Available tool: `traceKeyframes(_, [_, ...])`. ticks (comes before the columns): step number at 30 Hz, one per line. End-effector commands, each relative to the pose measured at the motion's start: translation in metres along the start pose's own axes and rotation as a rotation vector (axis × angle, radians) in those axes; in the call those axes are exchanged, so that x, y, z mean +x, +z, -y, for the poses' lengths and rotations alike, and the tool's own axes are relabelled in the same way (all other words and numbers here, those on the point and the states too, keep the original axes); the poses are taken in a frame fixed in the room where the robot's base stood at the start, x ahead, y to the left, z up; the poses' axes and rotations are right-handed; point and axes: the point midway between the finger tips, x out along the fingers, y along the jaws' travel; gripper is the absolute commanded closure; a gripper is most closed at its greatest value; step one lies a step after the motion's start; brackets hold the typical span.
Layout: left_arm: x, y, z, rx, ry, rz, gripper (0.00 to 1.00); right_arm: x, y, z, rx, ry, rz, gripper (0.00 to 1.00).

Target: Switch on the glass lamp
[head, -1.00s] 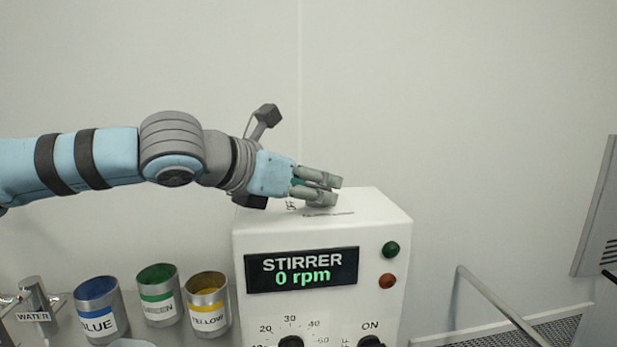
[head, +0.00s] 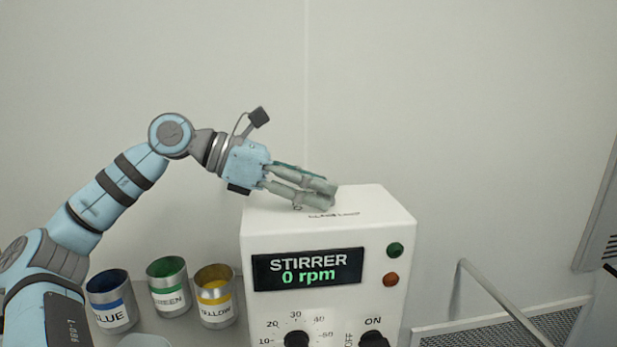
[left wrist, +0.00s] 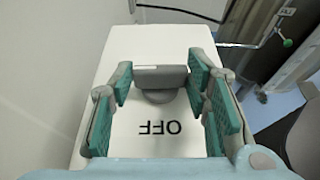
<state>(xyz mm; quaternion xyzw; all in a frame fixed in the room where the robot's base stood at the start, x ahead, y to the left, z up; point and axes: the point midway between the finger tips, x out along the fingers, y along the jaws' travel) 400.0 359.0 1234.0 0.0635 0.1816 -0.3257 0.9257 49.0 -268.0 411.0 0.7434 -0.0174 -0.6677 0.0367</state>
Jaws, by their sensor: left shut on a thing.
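A grey rotary switch (left wrist: 160,76) sits on the white top of the stirrer box, with the word OFF printed beside it, upside down in the left wrist view. A label on the box top (head: 375,199) in the head view is too small to read surely. My left gripper (head: 322,197) reaches down onto the box top from the left. In the left wrist view its green-padded fingers (left wrist: 160,84) stand at the two ends of the switch handle, shut on it. In the head view the fingers hide the switch. No lamp is visible. My right gripper is out of view.
The white stirrer box (head: 330,225) shows 0 rpm, with a green button (head: 395,250), a red button (head: 391,279) and dials below. Blue (head: 111,304), green (head: 168,287) and yellow (head: 215,295) cups stand to its left. A metal rail (head: 500,295) is at right.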

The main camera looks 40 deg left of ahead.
Motion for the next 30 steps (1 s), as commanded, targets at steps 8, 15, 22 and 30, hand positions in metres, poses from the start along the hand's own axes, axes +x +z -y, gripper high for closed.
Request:
traceKeyframes(8, [0.0018, -0.0045, 0.0029, 0.004, -0.021, -0.014, 0.85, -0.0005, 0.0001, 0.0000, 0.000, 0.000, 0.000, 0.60])
traceKeyframes(15, [0.0018, -0.0039, 0.0028, 0.004, -0.020, -0.012, 0.47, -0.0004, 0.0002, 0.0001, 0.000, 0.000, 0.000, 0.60])
traceKeyframes(22, [0.0011, -0.0027, 0.0017, 0.004, -0.016, -0.008, 0.37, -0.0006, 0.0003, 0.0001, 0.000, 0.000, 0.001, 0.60])
traceKeyframes(30, [-0.0028, 0.0013, 0.0016, 0.007, -0.017, 0.002, 0.37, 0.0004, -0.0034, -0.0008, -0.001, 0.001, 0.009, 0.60])
